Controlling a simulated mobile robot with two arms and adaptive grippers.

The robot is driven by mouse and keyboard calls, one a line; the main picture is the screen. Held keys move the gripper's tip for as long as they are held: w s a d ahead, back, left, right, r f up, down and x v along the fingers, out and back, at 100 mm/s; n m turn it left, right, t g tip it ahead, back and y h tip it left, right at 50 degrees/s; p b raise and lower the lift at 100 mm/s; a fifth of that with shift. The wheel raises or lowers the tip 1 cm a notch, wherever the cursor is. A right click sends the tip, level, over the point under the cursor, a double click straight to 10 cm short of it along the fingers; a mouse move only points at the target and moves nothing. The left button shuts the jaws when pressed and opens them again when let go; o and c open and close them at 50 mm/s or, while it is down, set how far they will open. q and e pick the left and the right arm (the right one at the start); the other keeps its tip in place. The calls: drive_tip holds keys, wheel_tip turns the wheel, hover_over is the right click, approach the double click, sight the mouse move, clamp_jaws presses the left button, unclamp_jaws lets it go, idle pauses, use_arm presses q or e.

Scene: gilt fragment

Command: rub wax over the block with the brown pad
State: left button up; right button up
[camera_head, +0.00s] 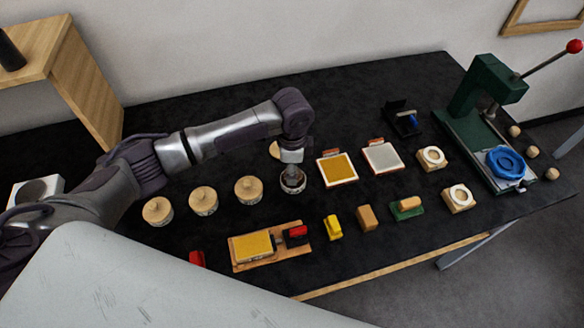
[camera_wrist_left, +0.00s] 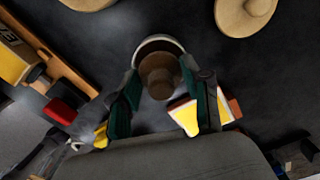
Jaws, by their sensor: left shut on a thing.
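My left gripper (camera_head: 292,168) points down over a round open pot (camera_head: 293,184) in the middle of the table. In the left wrist view the gripper (camera_wrist_left: 162,92) is shut on a brown round pad (camera_wrist_left: 160,72). The pad is over or inside the pot's pale rim (camera_wrist_left: 158,41); I cannot tell whether it touches the contents. The yellow-topped block (camera_head: 252,246) lies on a wooden board (camera_head: 240,266) at the front, beside a red and black piece (camera_head: 296,235). The block shows at the left edge of the wrist view (camera_wrist_left: 12,65). My right gripper is not in view.
Several lidded pots (camera_head: 203,200) stand left of the open pot. A gold-coloured plate (camera_head: 337,168) and a silver one (camera_head: 382,157) lie to its right. A yellow piece (camera_head: 333,228) and a brown block (camera_head: 367,217) stand right of the board. A green press (camera_head: 485,100) is far right.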

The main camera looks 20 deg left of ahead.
use_arm(q)
drive_tip(key=shift+f, duration=0.5)
idle(0.5)
idle(0.9)
drive_tip(key=shift+s+f, duration=0.1)
idle(1.2)
drive_tip(key=shift+r+p, duration=0.75)
drive_tip(key=shift+p, duration=0.35)
wheel_tip(320, 180, up, 6)
drive_tip(key=p, duration=0.6)
drive_tip(key=shift+f, duration=0.1)
